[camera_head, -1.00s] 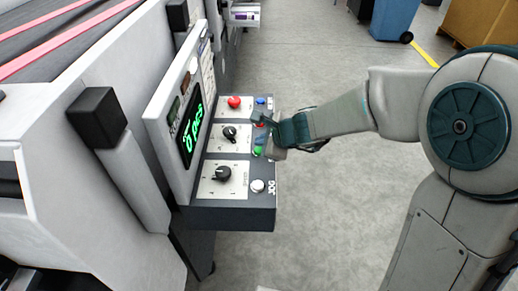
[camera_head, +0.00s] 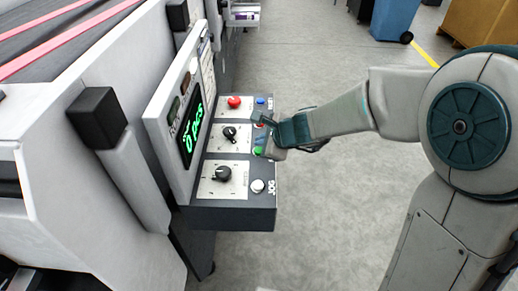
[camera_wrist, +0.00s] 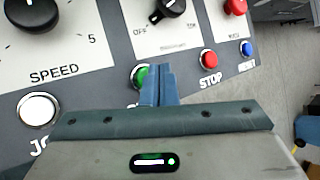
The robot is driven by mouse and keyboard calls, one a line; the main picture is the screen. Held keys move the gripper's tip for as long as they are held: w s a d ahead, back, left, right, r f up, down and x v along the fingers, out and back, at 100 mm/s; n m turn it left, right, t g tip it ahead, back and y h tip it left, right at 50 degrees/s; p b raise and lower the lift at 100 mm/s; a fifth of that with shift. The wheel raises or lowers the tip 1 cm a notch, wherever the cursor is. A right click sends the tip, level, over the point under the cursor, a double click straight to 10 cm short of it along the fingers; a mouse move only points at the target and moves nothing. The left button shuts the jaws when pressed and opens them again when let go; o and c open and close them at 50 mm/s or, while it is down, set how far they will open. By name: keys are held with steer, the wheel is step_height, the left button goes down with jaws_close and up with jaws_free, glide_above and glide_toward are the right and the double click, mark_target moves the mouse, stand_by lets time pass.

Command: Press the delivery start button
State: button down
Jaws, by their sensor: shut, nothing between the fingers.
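A green button (camera_wrist: 138,76) sits on the dark control panel (camera_head: 232,216), between the white JOG button (camera_wrist: 38,111) and the red STOP button (camera_wrist: 209,59). Its label is hidden behind my gripper. In the head view the green button (camera_head: 257,151) shows at the panel's right edge. My gripper (camera_wrist: 158,70) is shut and empty, its fingertips covering the right part of the green button in the wrist view. I cannot tell whether they touch it. In the head view my gripper (camera_head: 264,145) reaches the panel from the right.
A blue button (camera_wrist: 247,49) is beyond STOP, and a larger red button (camera_head: 234,102) is at the panel's far end. A SPEED knob (camera_head: 222,173) and another knob (camera_head: 230,132) are left of the button row. A green-digit display (camera_head: 193,129) stands behind.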

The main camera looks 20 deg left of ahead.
steer(key=shift+f, duration=0.15)
steer(key=shift+f+b, duration=0.3)
steer(key=shift+b, duration=0.25)
